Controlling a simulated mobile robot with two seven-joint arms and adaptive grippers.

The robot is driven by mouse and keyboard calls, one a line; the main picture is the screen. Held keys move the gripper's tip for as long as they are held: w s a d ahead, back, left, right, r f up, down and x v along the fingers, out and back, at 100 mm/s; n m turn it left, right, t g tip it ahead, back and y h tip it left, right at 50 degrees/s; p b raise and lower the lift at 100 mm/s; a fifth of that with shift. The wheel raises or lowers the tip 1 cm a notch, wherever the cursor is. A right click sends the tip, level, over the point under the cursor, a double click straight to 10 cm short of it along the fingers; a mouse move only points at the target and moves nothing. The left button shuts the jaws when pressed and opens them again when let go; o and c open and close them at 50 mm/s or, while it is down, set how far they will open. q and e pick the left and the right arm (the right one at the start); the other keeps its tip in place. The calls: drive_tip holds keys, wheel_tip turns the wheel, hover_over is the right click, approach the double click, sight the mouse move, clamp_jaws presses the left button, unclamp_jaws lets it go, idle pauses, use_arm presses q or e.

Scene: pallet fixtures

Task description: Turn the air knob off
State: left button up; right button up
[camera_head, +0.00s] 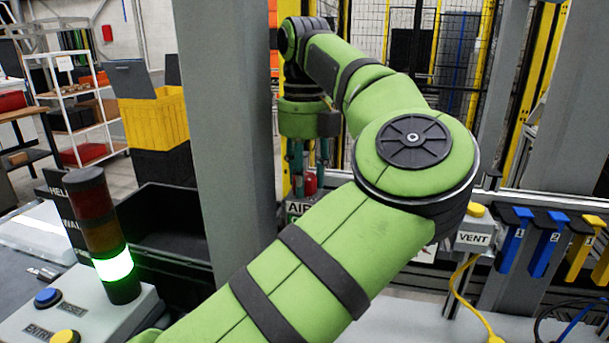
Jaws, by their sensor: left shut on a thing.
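The air knob (310,184) is a small red piece above a white sign (298,208) that reads "AIR", right of the grey post. My green left arm crosses the middle of the view and bends back, with its wrist pointing down over the knob. My left gripper (310,170) has its teal fingers on either side of the red knob and is shut on it. My own forearm hides the lower part of the sign and what lies below the knob. My right gripper is not in view.
A grey post (228,130) stands just left of the gripper. A VENT box (474,238) with a yellow button and several blue and yellow hooks (543,245) sit at right. A signal tower (102,235) glowing green stands on a button box at lower left, near a black bin (165,235).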

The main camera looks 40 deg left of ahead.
use_arm(q)
drive_tip(key=shift+f+m, duration=0.1)
drive_tip(key=shift+m, duration=0.2)
drive_tip(key=m+b, duration=0.1)
drive_tip(key=m, duration=0.1)
drive_tip(key=shift+f+m+b, duration=0.1)
drive_tip(key=shift+m+b, duration=0.3)
drive_tip(key=m+b, duration=0.1)
drive_tip(key=m, duration=0.1)
drive_tip(key=shift+m, duration=0.3)
drive_tip(key=m+b, duration=0.1)
drive_tip(key=m, duration=0.1)
drive_tip(key=shift+m, duration=0.4)
drive_tip(key=m+b, duration=0.1)
drive_tip(key=m, duration=0.3)
drive_tip(key=shift+m+b, duration=0.85)
drive_tip(key=shift+m, duration=1.65)
drive_tip(key=o, duration=1.1)
drive_tip(key=shift+o, duration=0.2)
